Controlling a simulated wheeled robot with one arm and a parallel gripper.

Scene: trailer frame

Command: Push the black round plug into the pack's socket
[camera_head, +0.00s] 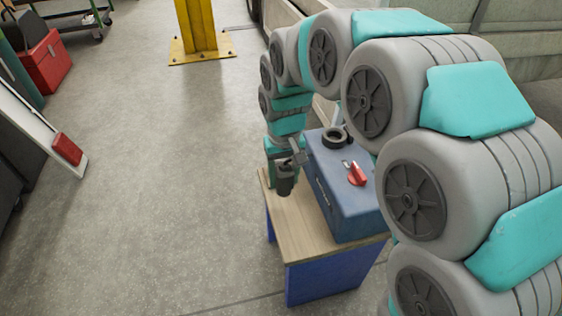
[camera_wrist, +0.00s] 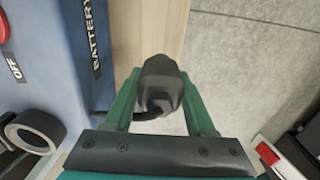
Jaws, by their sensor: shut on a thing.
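My gripper (camera_head: 287,160) is shut on the black round plug (camera_head: 286,184), which hangs below it in the head view. In the wrist view the plug (camera_wrist: 160,85) sits between the two green fingers of my gripper (camera_wrist: 162,76), with a dark cable curving off at its lower left. The blue pack (camera_head: 345,205) stands on a wood-topped bench, to the right of the plug and apart from it. Its side (camera_wrist: 50,70) fills the left of the wrist view, with BATTERY and OFF labels. I cannot make out the socket in either view.
The bench top (camera_head: 300,228) is bare left of the pack. Open concrete floor lies to the left. A yellow post (camera_head: 197,25) stands at the back.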

